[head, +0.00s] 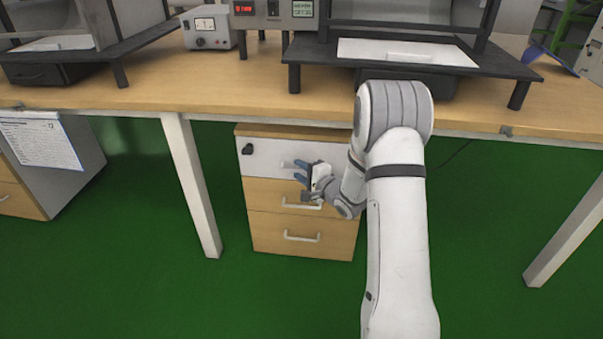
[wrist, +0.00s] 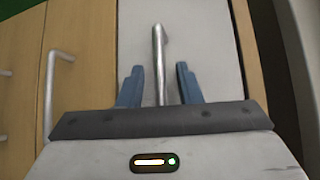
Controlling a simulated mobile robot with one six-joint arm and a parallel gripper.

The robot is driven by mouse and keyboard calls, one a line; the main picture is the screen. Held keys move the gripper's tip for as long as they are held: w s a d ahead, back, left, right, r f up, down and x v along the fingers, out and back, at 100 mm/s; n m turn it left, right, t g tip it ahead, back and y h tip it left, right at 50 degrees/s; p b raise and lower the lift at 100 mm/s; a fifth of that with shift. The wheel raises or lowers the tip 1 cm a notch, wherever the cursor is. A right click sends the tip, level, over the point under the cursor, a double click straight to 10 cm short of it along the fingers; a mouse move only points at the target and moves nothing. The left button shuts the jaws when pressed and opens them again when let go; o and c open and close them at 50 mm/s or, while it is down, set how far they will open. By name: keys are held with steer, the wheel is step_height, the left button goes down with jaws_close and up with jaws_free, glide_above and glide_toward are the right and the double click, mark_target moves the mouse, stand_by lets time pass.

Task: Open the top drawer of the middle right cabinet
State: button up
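The drawer cabinet (head: 264,222) stands under the table, with a white top drawer (head: 262,160) and wooden drawers below. The top drawer looks closed. Its bar handle (wrist: 159,58) lies between my two fingers in the wrist view, where the white drawer front (wrist: 200,40) fills the middle. My gripper (head: 302,172) is at the top drawer front, and it also shows in the wrist view (wrist: 159,84). Its blue fingers are apart, with a gap on each side of the handle. My arm hides the right part of the cabinet in the head view.
The table (head: 180,97) spans above the cabinet, with a white leg (head: 192,185) to its left. Another cabinet (head: 70,170) with a paper sheet stands at the far left. The green floor (head: 130,270) in front is clear.

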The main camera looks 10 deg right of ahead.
jaws_close()
steer(key=shift+s, duration=0.1)
stand_by(0.3)
